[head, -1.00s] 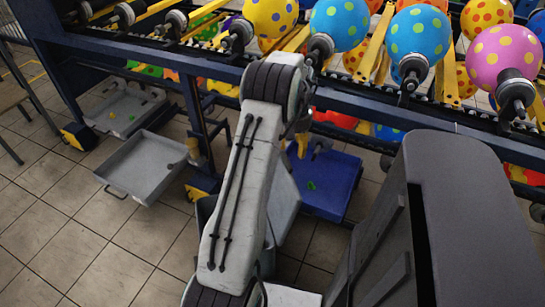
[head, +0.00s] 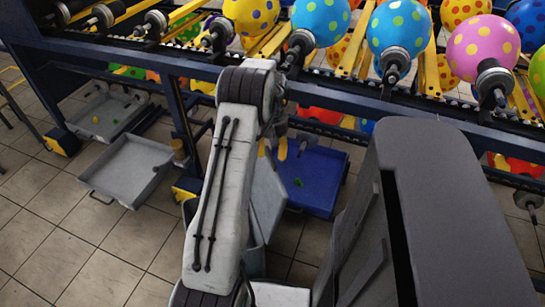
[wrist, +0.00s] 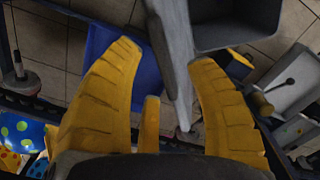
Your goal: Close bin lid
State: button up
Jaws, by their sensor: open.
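The grey bin (wrist: 232,40) is open at the top of the wrist view, its dark inside showing. Its light grey lid (wrist: 172,45) stands raised beside the opening, seen nearly edge-on. In the head view the lid (head: 267,203) shows just right of my arm, tilted up; my arm hides most of the bin. My gripper (wrist: 165,55) is open, with one yellow finger on each side of the lid's edge. I cannot tell whether either finger touches the lid. In the head view my gripper (head: 292,147) is partly hidden below the rack.
A rack (head: 345,98) carrying patterned balloons crosses the back, close above my gripper. A blue tray (head: 318,178) lies beyond the lid. A grey tray (head: 125,172) is to the left. Tiled floor (head: 60,235) is clear at the front left.

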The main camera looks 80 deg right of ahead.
jog(key=shift+f, duration=1.45)
jog(key=shift+c, duration=0.3)
grip_shut()
